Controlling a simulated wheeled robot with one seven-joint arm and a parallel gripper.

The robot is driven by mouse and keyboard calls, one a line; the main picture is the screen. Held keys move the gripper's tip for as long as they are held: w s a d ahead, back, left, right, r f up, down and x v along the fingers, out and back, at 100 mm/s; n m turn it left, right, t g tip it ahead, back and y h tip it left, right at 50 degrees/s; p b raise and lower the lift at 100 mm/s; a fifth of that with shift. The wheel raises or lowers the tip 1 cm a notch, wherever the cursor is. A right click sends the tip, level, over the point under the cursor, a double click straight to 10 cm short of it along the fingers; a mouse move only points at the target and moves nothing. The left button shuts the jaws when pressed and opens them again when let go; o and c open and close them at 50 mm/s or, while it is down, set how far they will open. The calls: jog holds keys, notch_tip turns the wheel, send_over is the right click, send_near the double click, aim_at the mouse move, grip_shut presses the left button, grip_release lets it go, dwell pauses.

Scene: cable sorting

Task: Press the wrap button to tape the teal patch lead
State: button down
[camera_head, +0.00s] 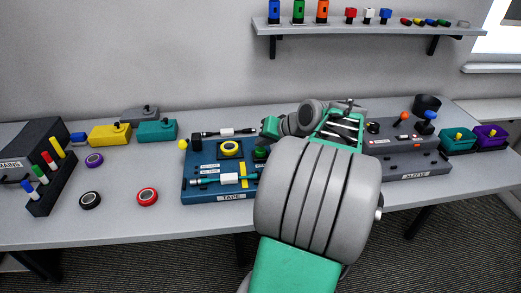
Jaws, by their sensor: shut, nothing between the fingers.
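The blue tape station (187,190), labelled TAPE, stands on the table left of my arm. A yellow tape ring (230,148) sits on it. The teal patch lead (207,181) lies across the station's front, with a white piece (229,178) at its middle. Its right end is hidden behind my arm. My gripper (262,145) is small in view over the station's right edge, shut and empty. A small green part, possibly the wrap button, shows just under the fingers. I cannot tell whether they touch.
A black cable with a white piece (227,132) lies along the station's back. Loose purple (94,160), black (90,200) and red (147,197) rings lie left. The grey SLEEVE station (415,165) stands right of my arm, with teal (457,143) and purple (490,142) bins beyond.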

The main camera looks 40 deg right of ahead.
aim_at(263, 151)
jog(key=shift+f+b, duration=0.4)
jog(key=shift+f, duration=0.25)
dwell(0.6)
jog(key=shift+r, duration=0.1)
jog(key=shift+r+p, duration=0.95)
jog(key=shift+r, duration=0.05)
notch_tip(263, 151, up, 6)
jog(key=p, duration=0.5)
